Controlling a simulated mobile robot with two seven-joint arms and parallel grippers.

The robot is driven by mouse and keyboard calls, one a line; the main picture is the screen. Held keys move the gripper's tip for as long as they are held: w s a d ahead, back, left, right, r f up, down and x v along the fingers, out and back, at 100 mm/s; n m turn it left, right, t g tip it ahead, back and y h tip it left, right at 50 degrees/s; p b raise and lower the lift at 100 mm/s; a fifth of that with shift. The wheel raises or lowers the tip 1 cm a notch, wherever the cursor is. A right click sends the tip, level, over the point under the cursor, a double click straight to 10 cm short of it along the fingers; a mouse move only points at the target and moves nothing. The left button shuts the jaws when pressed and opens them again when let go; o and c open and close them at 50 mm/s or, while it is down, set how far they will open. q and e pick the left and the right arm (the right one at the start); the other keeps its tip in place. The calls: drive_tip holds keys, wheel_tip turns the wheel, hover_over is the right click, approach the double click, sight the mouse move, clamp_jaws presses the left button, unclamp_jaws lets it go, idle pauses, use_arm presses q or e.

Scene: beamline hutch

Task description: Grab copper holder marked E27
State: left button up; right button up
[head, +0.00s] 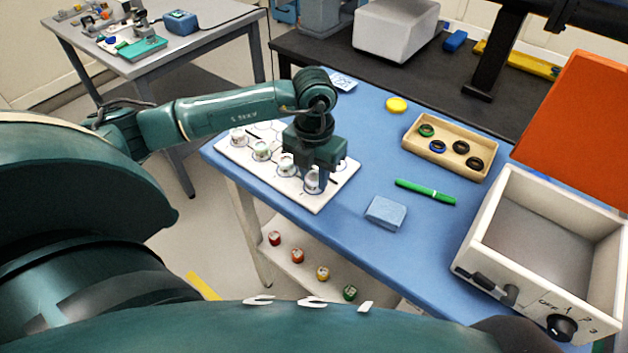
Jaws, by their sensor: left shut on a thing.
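My left gripper (318,178) is over the front right part of a white board (313,205) on the blue table. It is shut on a small round holder (311,183), which is partly hidden by the fingers. I cannot tell whether this holder is clear of the board. Other pale-topped holders stand in a row to its left, at the near one (285,163), the middle one (261,150) and the far one (238,137). The marks on them are too small to read, so I cannot tell which is E27. My right gripper is not in view.
A tan tray (438,155) with several rings, a green pen (425,192), a blue block (386,212) and a yellow disc (397,105) lie on the table (340,235). An open white box (540,250) with an orange lid (580,130) stands right. Coloured small pots (297,256) sit on a lower shelf.

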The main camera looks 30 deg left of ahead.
use_arm(q)
drive_tip(key=shift+c, duration=0.8)
drive_tip(key=shift+r, duration=0.1)
